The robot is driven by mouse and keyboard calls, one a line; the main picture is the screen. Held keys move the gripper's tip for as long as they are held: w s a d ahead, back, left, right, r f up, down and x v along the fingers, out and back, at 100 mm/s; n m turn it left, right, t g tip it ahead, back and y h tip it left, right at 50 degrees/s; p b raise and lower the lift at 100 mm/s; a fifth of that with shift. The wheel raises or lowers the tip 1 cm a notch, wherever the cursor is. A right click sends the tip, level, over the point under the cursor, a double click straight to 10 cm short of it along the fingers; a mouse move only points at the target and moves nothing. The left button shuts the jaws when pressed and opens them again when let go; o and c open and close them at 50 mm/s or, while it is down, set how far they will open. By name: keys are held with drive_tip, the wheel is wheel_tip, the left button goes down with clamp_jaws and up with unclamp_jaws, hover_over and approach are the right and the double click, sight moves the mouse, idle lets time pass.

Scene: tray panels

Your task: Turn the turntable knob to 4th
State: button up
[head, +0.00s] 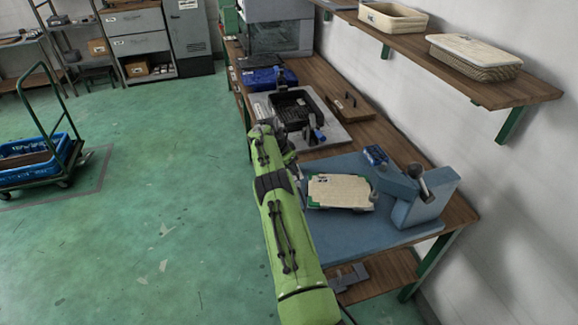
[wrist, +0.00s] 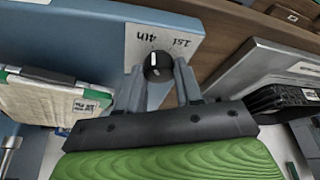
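A dark round knob (wrist: 158,68) with a white pointer mark sits on a pale panel in the wrist view. The mark points roughly up in the picture. In the head view my green arm reaches over the bench's left edge and the knob is hidden.
A blue base plate (head: 340,235) carries a pale board (head: 340,191) and a blue-grey lever device (head: 425,197). A black tray (head: 291,110) lies farther back along the wooden bench. A shelf (head: 470,75) with baskets overhangs the right side. The green floor left of the bench is open.

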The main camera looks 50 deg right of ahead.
drive_tip(key=o, duration=0.4)
drive_tip(key=p+v, duration=0.2)
drive_tip(key=v, duration=1.3)
drive_tip(key=shift+a+r+p, duration=0.1)
drive_tip(key=shift+r+p, duration=0.2)
drive_tip(key=shift+r, duration=0.1)
